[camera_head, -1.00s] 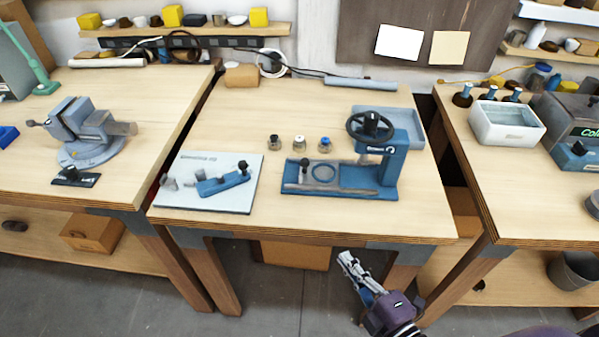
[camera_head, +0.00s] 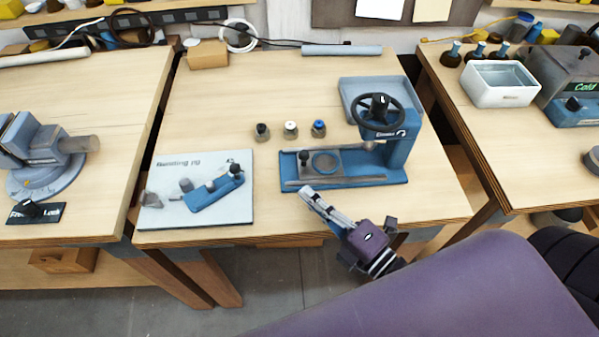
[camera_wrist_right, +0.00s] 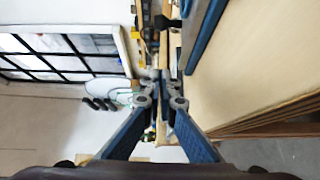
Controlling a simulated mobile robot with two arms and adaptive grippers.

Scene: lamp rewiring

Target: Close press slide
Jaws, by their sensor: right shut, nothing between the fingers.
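The blue press (camera_head: 398,140) stands on the middle table, with a black handwheel (camera_head: 379,110) on top. Its blue base reaches left and carries a grey slide (camera_head: 342,160) with a round ring and a dark knob (camera_head: 304,157) at its left end. The slide extends left, out from under the press head. My right gripper (camera_head: 307,192) is shut and empty, just in front of the base's left part, near the table's front edge. Its fingers also show closed together in the right wrist view (camera_wrist_right: 162,78). My left gripper is not in view.
A bending jig board (camera_head: 235,205) lies left of the press. Several small jars (camera_head: 290,130) stand behind the base. A grey tray (camera_head: 350,88) sits behind the press. A white bin (camera_head: 499,84) is on the right table. The table's middle back is clear.

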